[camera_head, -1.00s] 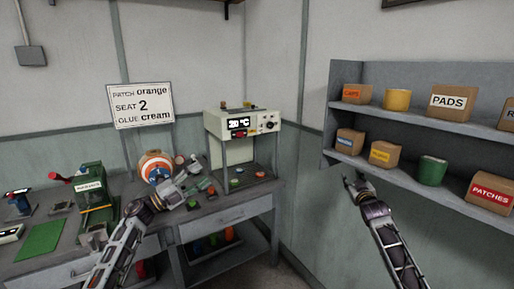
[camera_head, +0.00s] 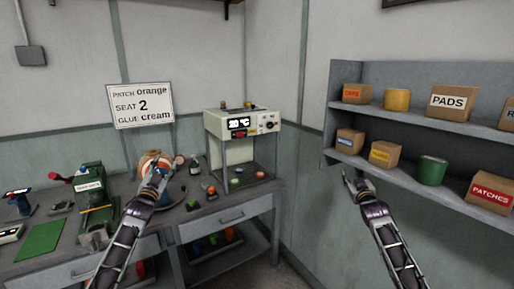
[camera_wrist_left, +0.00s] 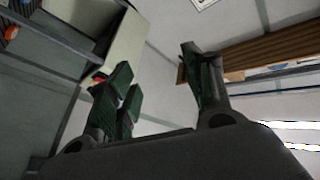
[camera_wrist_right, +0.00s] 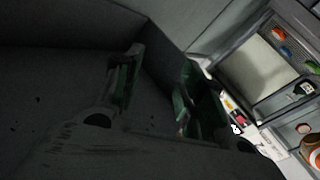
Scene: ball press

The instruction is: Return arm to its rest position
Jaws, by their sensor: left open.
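My left gripper (camera_head: 157,179) is raised over the bench, in front of the orange-and-white ball (camera_head: 147,161), and hides part of it. In the left wrist view its fingers (camera_wrist_left: 155,68) stand apart with nothing between them.
A press-like machine (camera_head: 240,124) with a display stands at the bench's right. A green machine (camera_head: 91,190) and a green mat (camera_head: 40,240) are at the left. A sign (camera_head: 140,105) hangs behind. The floor between my arms is clear.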

